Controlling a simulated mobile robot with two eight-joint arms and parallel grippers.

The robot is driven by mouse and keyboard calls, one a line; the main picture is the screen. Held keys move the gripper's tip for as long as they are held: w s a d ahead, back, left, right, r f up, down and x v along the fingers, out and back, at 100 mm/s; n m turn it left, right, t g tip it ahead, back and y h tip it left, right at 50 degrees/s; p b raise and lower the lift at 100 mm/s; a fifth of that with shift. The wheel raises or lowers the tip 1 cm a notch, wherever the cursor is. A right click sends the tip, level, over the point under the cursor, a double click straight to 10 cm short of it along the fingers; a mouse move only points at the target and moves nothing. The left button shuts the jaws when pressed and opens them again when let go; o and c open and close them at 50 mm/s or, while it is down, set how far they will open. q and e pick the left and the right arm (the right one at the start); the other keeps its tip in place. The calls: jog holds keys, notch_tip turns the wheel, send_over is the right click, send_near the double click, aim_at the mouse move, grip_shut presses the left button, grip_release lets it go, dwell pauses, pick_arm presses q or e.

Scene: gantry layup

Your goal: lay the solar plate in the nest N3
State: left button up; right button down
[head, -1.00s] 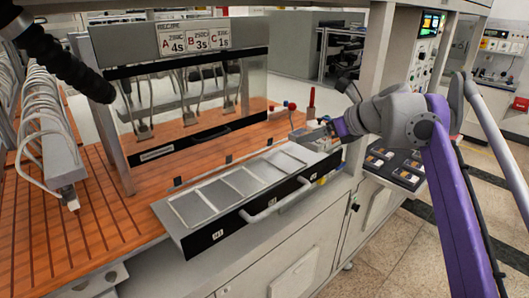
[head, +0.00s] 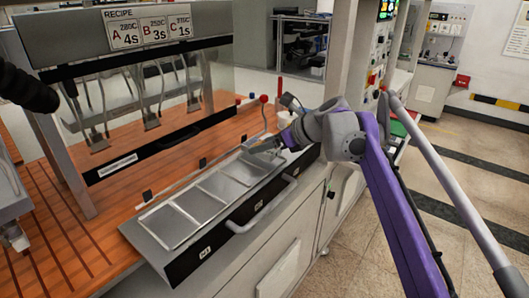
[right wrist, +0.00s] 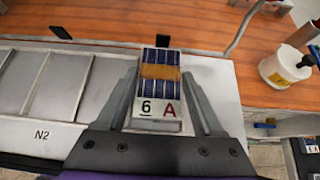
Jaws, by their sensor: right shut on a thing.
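The solar plate (right wrist: 160,72) shows in the right wrist view as a block with blue cells, an orange band and a white end marked "6 A". My right gripper (head: 264,147) is shut on it, with one grey finger along each side. In the head view the gripper is over the far right part of the nest tray (head: 168,262) and mostly hides the plate. The tray has several shallow grey nests in a row; those left of the gripper look empty. A label N2 (right wrist: 42,134) shows left of the plate. I cannot read N3.
A long handle (head: 262,208) runs along the tray's dark front. A recipe panel (head: 150,28) hangs over the wooden bench (head: 60,240). A red-knobbed lever (head: 264,100) stands behind the gripper. A white tub (right wrist: 284,68) stands right of the tray.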

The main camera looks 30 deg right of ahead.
jog(key=shift+f, duration=1)
jog(key=shift+f, duration=0.15)
grip_release()
jog(key=v, duration=1.2)
jog(key=shift+r, duration=0.25)
